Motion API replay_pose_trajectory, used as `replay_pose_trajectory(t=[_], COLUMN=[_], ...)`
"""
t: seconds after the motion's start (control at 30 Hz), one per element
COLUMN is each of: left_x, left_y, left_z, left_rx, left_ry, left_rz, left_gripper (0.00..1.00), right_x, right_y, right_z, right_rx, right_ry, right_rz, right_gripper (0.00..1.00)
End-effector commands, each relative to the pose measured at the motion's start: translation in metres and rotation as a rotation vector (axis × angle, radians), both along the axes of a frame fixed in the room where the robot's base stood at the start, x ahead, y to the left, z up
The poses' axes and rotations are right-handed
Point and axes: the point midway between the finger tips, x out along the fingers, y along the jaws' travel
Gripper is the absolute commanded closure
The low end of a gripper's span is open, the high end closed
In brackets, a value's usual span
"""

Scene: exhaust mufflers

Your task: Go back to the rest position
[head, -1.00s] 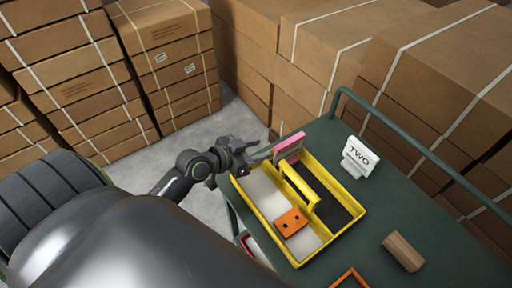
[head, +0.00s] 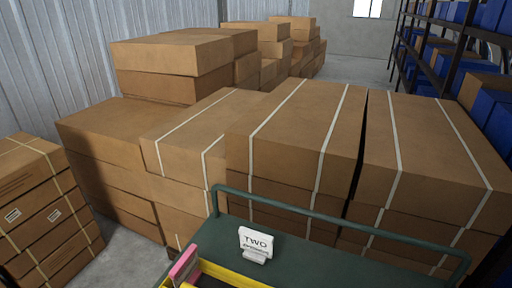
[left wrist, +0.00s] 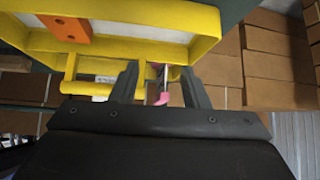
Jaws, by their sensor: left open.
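In the left wrist view my left gripper (left wrist: 158,70) is open, its two dark fingers apart. A pink item (left wrist: 162,98) with a thin pale shaft shows between the fingers in the picture; I cannot tell its distance, and the fingers do not close on it. The yellow tray (left wrist: 207,22) is close beyond the fingers, with an orange block (left wrist: 66,28) with holes. In the head view only the far end of the tray (head: 232,277) shows at the bottom edge, with a pink block (head: 184,262) at its left. My right gripper is in no view.
The green cart (head: 330,262) has a raised rail (head: 330,215) along its back. A white sign reading TWO (head: 256,243) stands on it. Stacked cartons (head: 295,130) crowd behind the cart and to the left (head: 40,200). Shelving with blue bins (head: 490,110) stands at right.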

Motion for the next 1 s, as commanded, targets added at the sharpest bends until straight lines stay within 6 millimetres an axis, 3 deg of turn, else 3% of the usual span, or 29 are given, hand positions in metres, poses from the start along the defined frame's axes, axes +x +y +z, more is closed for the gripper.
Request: replay_pose_trajectory(t=[0.1,0.43,0.77,1.0], left_x=[-0.04,-0.127,-0.107,-0.105], left_y=[0.01,0.038,0.046,0.051], left_z=[-0.007,-0.003,-0.085,-0.171], left_rx=[0.057,0.173,0.169,0.165], left_ry=[0.139,0.41,0.444,0.479], left_rz=[0.099,0.385,0.378,0.373], left_gripper=[0.59,0.59,0.59,0.59], right_x=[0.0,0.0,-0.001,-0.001], right_y=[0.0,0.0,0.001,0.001], right_z=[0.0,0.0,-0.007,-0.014], right_rx=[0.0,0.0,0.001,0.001], right_ry=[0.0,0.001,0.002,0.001], right_rz=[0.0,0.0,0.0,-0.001], right_gripper=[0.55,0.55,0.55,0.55])
